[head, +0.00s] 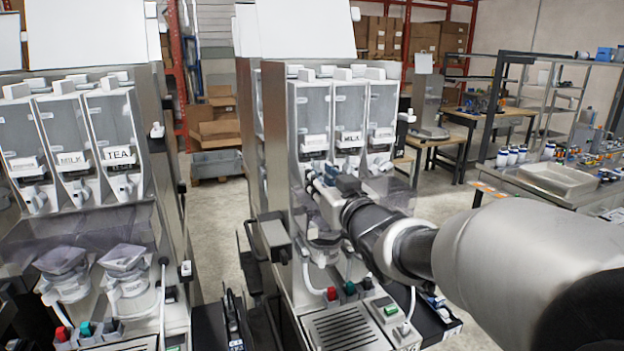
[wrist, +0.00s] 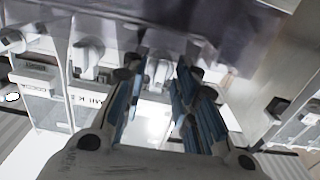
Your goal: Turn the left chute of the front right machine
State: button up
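The front right machine (head: 300,240) has three clear canisters side by side in the head view, the middle one labelled MILK. My gripper (head: 318,180) reaches to the front of the left canister (head: 313,108) and mostly hides its chute. The wrist view is upside down, so the white left chute (wrist: 160,73) shows right of the middle chute (wrist: 88,55). My gripper (wrist: 160,78) is open there, its blue-padded fingers on either side of the left chute. A gap shows between the fingers; I cannot tell whether either touches the chute.
Another machine (head: 150,230) with labelled canisters stands at the left. A drip tray (head: 345,328) and coloured buttons (head: 350,288) are below. Floor (head: 215,225) is free between the machines.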

grip_shut()
jog(key=shift+f+b, duration=0.1)
jog(key=shift+b, duration=0.2)
jog(key=n+b, duration=0.2)
jog(key=n, duration=1)
jog(key=n+b, duration=0.2)
jog(key=n, duration=0.9)
jog(key=shift+a+f+n, duration=0.15)
jog(key=shift+n, duration=0.25)
jog(key=shift+o, duration=0.8)
grip_release()
jog(key=shift+s, duration=0.1)
